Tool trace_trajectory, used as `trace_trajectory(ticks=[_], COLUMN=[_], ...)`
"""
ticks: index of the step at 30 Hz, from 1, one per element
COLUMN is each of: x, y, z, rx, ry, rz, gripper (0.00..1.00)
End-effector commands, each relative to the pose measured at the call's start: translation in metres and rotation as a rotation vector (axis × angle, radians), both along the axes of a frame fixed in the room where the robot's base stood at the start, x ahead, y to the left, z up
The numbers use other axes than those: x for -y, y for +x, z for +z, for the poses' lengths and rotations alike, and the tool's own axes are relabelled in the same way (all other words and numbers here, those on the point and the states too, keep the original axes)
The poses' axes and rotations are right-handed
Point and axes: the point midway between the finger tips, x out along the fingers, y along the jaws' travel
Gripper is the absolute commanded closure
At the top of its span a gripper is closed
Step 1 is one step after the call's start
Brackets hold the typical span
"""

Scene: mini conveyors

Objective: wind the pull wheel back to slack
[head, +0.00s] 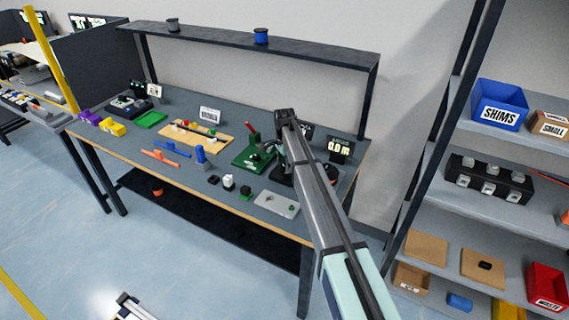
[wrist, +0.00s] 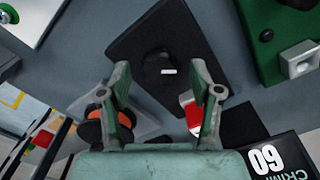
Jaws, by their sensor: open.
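In the wrist view a black round knob with a small white mark (wrist: 158,66) sits on a dark rectangular base (wrist: 190,30); it looks like the pull wheel. My gripper (wrist: 160,72) is open, with one finger to each side of the knob in the picture. I cannot tell whether the fingers are level with it or above it, and no contact shows. In the head view my arm covers most of this dark station and hides the wheel. A small display (head: 340,148) with pale characters stands at the right back of the bench.
A green fixture (head: 254,156) with a red handle is left of my arm; its green base (wrist: 280,40) shows at upper right in the wrist view. An orange-and-black spool (wrist: 98,120) and a sign marked CRIMP (wrist: 275,158) are nearby. A shelf (head: 250,38) spans the bench's back.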

Motion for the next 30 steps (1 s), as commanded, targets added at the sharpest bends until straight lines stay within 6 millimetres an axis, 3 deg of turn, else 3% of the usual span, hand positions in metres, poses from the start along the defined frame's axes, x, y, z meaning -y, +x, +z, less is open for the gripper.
trace_trajectory(ticks=[10, 11, 15, 16, 30], x=[-0.0001, -0.0001, -0.0001, -0.0001, 0.0001], y=[0.0001, 0.0001, 0.0001, 0.0001, -0.0001], z=[-0.0045, -0.0044, -0.0044, -0.0044, -0.0058], rx=[0.001, 0.001, 0.001, 0.001, 0.000], ry=[0.001, 0.001, 0.001, 0.001, 0.000], rz=[0.000, 0.000, 0.000, 0.000, 0.063], gripper=[0.36, 0.39, 0.89, 0.96, 0.96])
